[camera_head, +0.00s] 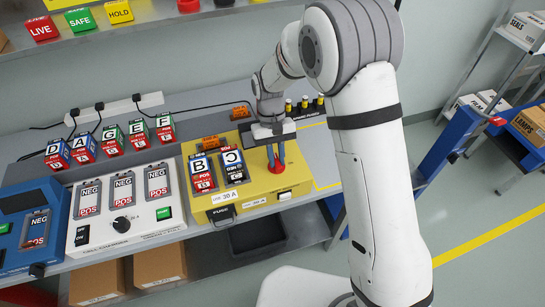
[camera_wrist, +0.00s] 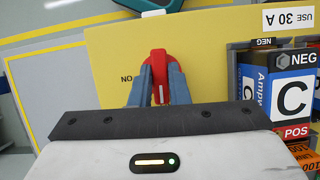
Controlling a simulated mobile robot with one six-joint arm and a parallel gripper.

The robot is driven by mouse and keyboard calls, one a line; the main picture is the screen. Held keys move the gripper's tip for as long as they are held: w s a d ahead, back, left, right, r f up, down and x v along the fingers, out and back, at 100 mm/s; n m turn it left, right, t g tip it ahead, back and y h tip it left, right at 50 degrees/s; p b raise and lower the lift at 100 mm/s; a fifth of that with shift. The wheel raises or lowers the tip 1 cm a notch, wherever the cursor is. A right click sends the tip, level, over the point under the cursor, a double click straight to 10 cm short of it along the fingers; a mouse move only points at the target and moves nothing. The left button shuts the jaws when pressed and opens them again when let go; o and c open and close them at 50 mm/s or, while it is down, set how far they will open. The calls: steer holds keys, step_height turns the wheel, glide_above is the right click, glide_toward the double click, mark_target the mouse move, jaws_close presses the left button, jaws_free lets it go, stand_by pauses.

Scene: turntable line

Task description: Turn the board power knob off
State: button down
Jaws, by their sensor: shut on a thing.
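The yellow power board (camera_head: 262,204) stands on the bench in the head view. It holds block B (camera_head: 202,174) and block C (camera_head: 233,166); C lies upside down. The red knob (camera_wrist: 158,62) is on the board's top, and a little of its red shows in the head view (camera_head: 278,167). My gripper (camera_wrist: 158,82) is over the board from above, its blue-grey fingers shut on the knob, one on each side. The fingers partly hide the knob. The wrist view also shows block C (camera_wrist: 290,97).
A white cell charger (camera_head: 118,226) and a blue tester (camera_head: 33,237) stand left of the board. Lettered blocks (camera_head: 112,140) line the back of the bench. Small yellow-topped fuses (camera_head: 304,103) stand behind my wrist. A blue cart (camera_head: 455,125) is at right.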

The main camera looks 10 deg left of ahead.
steer(key=shift+a+n, duration=0.1)
steer(key=shift+n, duration=0.3)
steer(key=c, duration=1.4)
jaws_free()
steer(key=shift+w, duration=0.1)
steer(key=b+v, duration=0.1)
steer(key=v, duration=0.6)
steer(key=shift+a+r, duration=0.1)
steer(key=shift+r, duration=0.25)
